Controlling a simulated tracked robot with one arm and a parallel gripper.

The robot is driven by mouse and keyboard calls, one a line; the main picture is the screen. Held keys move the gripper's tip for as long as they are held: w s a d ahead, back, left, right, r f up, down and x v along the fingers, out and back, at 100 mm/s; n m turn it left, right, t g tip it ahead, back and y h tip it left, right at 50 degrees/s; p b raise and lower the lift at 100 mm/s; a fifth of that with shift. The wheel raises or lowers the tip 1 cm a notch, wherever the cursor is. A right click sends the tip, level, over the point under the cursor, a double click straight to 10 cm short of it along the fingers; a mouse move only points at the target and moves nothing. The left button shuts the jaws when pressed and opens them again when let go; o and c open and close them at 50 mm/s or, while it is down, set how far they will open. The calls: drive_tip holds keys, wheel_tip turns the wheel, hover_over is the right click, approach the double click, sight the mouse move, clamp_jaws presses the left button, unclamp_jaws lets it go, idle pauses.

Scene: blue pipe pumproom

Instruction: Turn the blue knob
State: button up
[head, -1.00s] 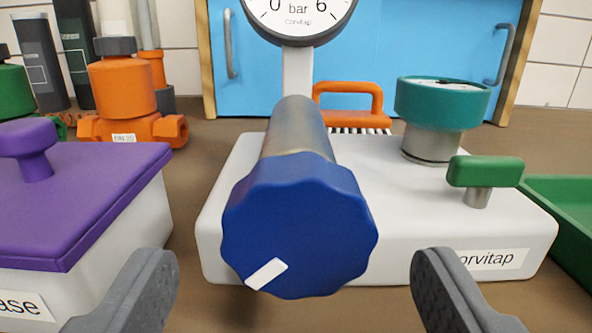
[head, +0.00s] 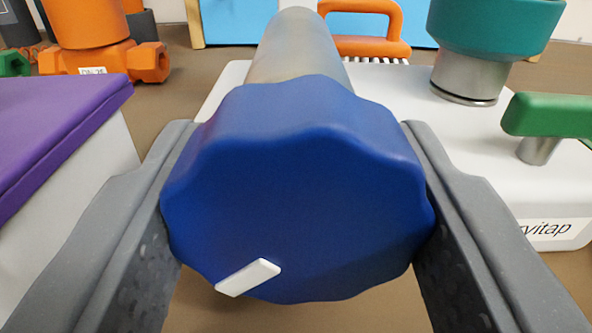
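The blue knob (head: 300,205) is large, with a scalloped rim, and fills the middle of the head view. A white mark (head: 248,277) sits at the lower left of its face. The knob is on the end of a thick grey metal shaft (head: 298,48). My gripper (head: 300,150) has one grey finger on each side of the knob, reaching past its front face. Both fingers appear to press on its rim. The knob hides parts of their inner faces.
A white Corvitap housing (head: 550,185) with a green tee handle (head: 548,116) and a teal cap (head: 495,30) stands to the right. A purple-lidded box (head: 60,130) is close on the left. An orange handle (head: 365,28) and orange fitting (head: 100,50) are behind.

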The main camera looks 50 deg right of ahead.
drive_tip(key=shift+m, duration=0.4)
drive_tip(key=o, duration=1)
drive_tip(key=shift+a, duration=0.1)
drive_tip(key=shift+c, duration=0.2)
drive_tip(key=p+v, duration=0.2)
drive_tip(key=v, duration=1.1)
drive_tip(key=shift+s+a, duration=0.2)
drive_tip(key=shift+a, duration=0.05)
